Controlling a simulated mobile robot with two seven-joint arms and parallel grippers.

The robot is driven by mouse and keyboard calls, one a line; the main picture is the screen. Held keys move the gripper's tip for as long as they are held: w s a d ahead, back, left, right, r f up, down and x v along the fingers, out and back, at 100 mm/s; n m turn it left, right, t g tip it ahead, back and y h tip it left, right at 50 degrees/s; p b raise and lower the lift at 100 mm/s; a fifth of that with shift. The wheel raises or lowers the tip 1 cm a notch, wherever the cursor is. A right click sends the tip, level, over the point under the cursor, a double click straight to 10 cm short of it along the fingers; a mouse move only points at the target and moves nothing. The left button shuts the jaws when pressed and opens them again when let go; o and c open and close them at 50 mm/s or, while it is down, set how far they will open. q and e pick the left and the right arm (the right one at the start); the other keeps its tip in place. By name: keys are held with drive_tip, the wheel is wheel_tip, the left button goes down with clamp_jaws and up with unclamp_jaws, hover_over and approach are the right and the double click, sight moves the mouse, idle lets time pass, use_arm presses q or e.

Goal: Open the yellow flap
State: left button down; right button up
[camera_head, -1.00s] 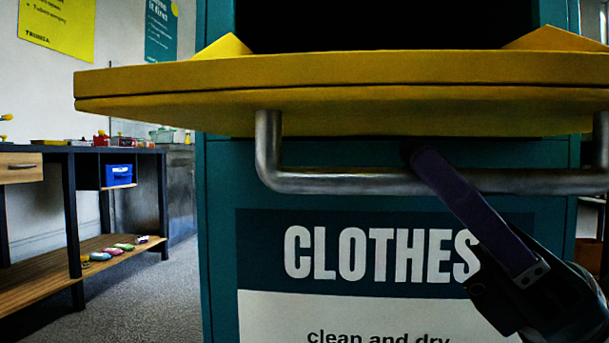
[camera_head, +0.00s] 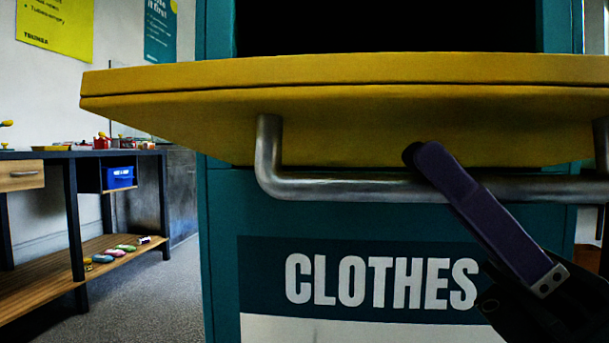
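The yellow flap (camera_head: 340,140) juts out from the teal clothes bin (camera_head: 222,250) below its dark opening (camera_head: 385,25). Its front edge faces me and its underside shows. A grey metal bar handle (camera_head: 330,187) runs across below the flap. My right gripper (camera_head: 415,155) comes in from the lower right. One purple finger crosses in front of the handle, with its dark tip just above the bar against the flap's underside. The other finger is hidden, so its opening and any hold on the bar cannot be told. My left gripper is not in view.
A dark workbench (camera_head: 68,200) with small items on top and a blue bin (camera_head: 120,177) stands at the left. Its lower wooden shelf (camera_head: 60,285) holds several small items. Grey floor (camera_head: 165,300) is clear between bench and clothes bin. Posters hang on the wall.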

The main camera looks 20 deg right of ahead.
drive_tip(key=o, duration=0.4)
drive_tip(key=shift+s, duration=0.15)
drive_tip(key=shift+d+f, duration=0.2)
drive_tip(key=shift+f, duration=0.15)
drive_tip(key=b+v, duration=0.2)
drive_tip(key=v, duration=0.7)
drive_tip(key=shift+s, duration=0.15)
